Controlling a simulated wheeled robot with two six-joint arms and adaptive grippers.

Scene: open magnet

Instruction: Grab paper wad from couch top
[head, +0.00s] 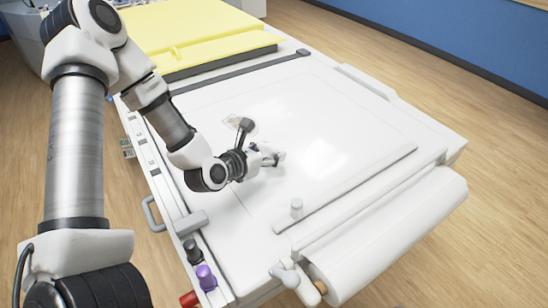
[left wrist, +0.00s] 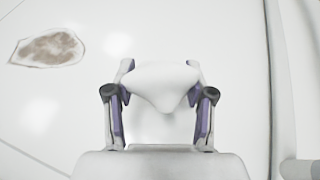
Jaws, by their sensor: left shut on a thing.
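The white paper wad (left wrist: 160,82) is pinched between the two fingers of my left gripper (left wrist: 160,98) in the left wrist view. It looks pale and smooth, with a pointed lower edge. The left gripper also shows in the head view (head: 270,156), low over the white couch top (head: 330,115), left of its middle. There the wad is hard to tell from the white surface and gripper. I cannot tell whether the wad still touches the couch top. My right gripper is not in view.
A flat brown-stained patch (left wrist: 47,48) lies on the couch top. A yellow pad (head: 200,35) covers the far end. Purple (head: 206,277) and dark (head: 192,250) knobs line the left edge.

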